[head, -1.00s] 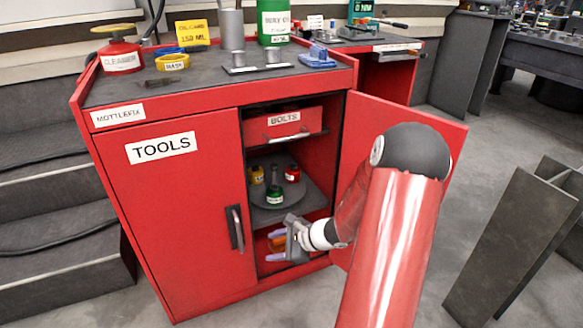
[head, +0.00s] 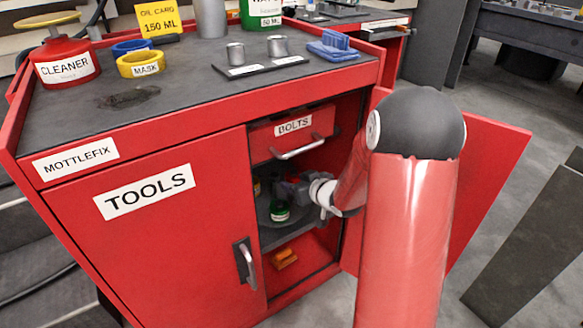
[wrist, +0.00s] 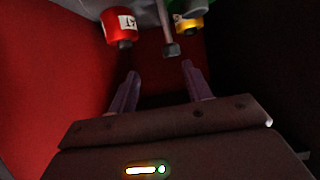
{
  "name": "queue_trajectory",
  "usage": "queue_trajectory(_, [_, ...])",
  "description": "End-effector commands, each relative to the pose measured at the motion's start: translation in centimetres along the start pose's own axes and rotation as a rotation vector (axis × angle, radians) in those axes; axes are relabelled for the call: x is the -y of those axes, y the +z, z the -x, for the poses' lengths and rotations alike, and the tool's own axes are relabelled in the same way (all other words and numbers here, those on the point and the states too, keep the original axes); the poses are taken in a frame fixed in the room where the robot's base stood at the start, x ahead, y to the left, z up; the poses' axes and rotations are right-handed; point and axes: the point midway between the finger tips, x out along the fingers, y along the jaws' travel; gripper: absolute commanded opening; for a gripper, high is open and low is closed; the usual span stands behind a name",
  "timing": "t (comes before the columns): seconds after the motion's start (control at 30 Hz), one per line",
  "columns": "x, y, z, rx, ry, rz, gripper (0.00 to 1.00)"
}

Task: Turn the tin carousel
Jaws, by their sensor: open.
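The tin carousel (head: 297,213) is a dark grey round tray on the middle shelf of the open red cabinet. A green tin (head: 279,211) stands at its front, and a yellow tin (head: 257,188) shows partly at its left. The wrist view appears upside down; it shows a red tin (wrist: 121,26), a yellow tin (wrist: 188,22) and a thin grey post (wrist: 168,42) between them. My gripper (head: 288,188) is inside the cabinet above the carousel. It is open and empty, its purple fingers (wrist: 160,68) apart and pointing towards the post.
A drawer marked BOLTS (head: 293,130) is just above my gripper. The left door marked TOOLS (head: 150,205) is shut; the right door (head: 480,170) stands open beside my arm. An orange object (head: 285,258) lies on the bottom shelf. Cups, rings and containers stand on top.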

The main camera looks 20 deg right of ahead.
Motion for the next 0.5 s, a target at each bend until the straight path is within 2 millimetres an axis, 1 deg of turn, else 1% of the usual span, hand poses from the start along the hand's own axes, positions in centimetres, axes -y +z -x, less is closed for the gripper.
queue_trajectory(0.03, [1.0,-0.4,-0.1,-0.014,-0.037,0.025,0.5])
queue_trajectory(0.1, [1.7,-0.7,-0.2,-0.025,-0.067,0.045,0.5])
queue_trajectory(0.17, [2.0,-0.7,-0.6,-0.029,-0.078,0.052,0.5])
queue_trajectory(0.27, [2.2,-0.7,-1.8,-0.029,-0.08,0.052,0.5])
queue_trajectory(0.5, [2.4,-0.8,-5.7,-0.028,-0.078,0.052,0.5])
